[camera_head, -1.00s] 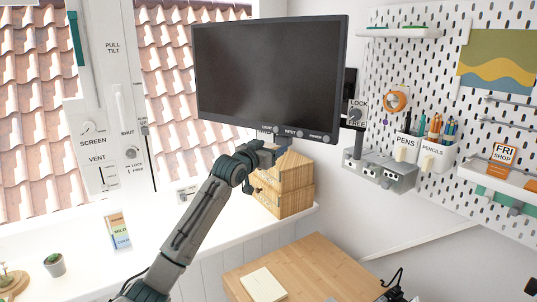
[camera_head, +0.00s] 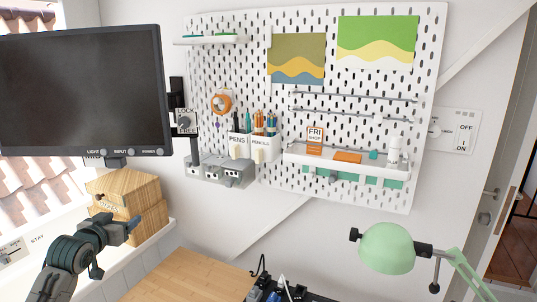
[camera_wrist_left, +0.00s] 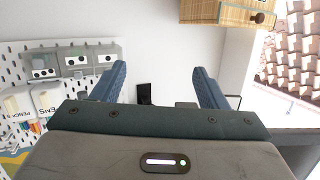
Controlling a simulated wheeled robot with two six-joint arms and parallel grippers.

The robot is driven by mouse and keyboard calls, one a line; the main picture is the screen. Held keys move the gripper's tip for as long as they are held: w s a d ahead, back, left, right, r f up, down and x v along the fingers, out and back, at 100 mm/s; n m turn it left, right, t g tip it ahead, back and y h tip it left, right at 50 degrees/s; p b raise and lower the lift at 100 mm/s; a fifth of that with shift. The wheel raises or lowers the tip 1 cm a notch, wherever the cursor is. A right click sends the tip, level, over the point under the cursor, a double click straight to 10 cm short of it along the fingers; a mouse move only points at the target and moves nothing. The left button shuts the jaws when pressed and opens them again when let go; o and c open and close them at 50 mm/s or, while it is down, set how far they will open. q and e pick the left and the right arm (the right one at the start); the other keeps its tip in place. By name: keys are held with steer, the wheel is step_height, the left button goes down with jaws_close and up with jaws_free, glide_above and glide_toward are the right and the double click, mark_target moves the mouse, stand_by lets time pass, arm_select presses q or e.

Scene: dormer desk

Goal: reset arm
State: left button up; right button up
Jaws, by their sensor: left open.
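My left arm comes in at the lower left of the head view. Its gripper (camera_head: 134,226) shows small, in front of the wooden drawer box. In the left wrist view the two blue fingers of the left gripper (camera_wrist_left: 157,82) stand wide apart with nothing between them. My right gripper does not show clearly in either view.
A monitor (camera_head: 82,92) hangs above the wooden drawer box (camera_head: 148,205). A pegboard (camera_head: 262,95) with pen cups and a grey socket block (camera_head: 222,172) covers the wall. A green lamp (camera_head: 387,248) stands at right. The wooden desktop (camera_head: 185,277) looks bare at left.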

arm_select(q)
steer(key=s+d+f+m+g, duration=0.1)
steer(key=s+d+f+g, duration=0.2)
steer(key=s+d+f, duration=0.55)
steer(key=s+d+f+g, duration=0.3)
steer(key=s+f, duration=0.9)
steer(key=f, duration=0.2)
steer(key=s+d+f+g, duration=0.2)
steer(key=s+f+g, duration=0.1)
steer(key=s, duration=0.9)
steer(key=s+d+f+g, duration=0.2)
steer(key=s+f+g, duration=0.1)
steer(key=s, duration=0.9)
steer(key=a+f+g, duration=0.1)
steer(key=a+f, duration=0.2)
steer(key=f, duration=2.8)
steer(key=s+a+f+n+g, duration=0.1)
steer(key=s+f, duration=1.6)
steer(key=s, duration=0.1)
steer(key=shift+s+f+y, duration=0.25)
steer(key=shift+f+y, duration=0.05)
